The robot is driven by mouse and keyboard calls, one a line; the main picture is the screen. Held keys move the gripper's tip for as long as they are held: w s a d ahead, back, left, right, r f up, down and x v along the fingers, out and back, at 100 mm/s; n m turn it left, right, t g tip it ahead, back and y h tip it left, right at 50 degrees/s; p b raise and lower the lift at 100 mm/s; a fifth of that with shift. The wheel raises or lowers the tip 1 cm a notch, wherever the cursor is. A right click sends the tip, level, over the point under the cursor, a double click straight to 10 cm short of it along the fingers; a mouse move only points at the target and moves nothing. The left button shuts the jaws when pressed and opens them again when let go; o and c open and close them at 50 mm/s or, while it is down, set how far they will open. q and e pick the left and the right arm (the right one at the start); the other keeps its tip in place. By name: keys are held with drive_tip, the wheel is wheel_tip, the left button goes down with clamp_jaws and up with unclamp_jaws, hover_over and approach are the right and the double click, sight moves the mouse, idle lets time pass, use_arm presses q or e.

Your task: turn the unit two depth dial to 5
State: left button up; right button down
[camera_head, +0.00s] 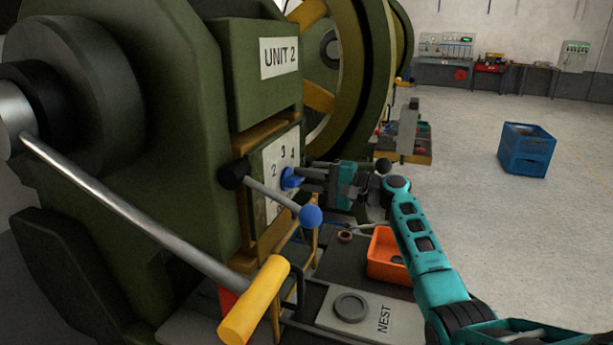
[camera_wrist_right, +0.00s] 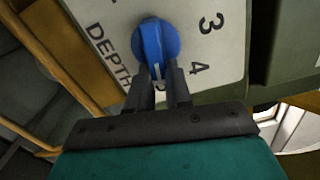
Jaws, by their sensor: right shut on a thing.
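The unit two depth dial (camera_head: 290,179) is a blue knob on a white plate (camera_head: 270,160) with black numbers, on the green machine labelled UNIT 2 (camera_head: 279,57). My right gripper (camera_head: 303,175) reaches it from the right and is shut on it. In the right wrist view, the dial (camera_wrist_right: 155,40) sits at the tips of my right gripper's fingers (camera_wrist_right: 163,80). A pale mark shows on the dial's edge between the fingers. The numbers 3 and 4 and the word DEPTH are readable there; the 5 cannot be made out. My left gripper is out of view.
A lever with a blue ball (camera_head: 311,215) crosses in front of the plate, just below the gripper. A long bar with a yellow handle (camera_head: 255,300) stands nearer. An orange bin (camera_head: 385,262) and a plate marked NEST (camera_head: 383,318) lie below. A blue crate (camera_head: 527,150) stands on open floor.

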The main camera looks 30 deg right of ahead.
idle(0.4)
drive_tip(key=c, duration=1)
unclamp_jaws()
drive_tip(key=shift+c, duration=0.2)
drive_tip(key=b+v, duration=0.1)
drive_tip(key=v, duration=1.2)
drive_tip(key=shift+b, duration=0.3)
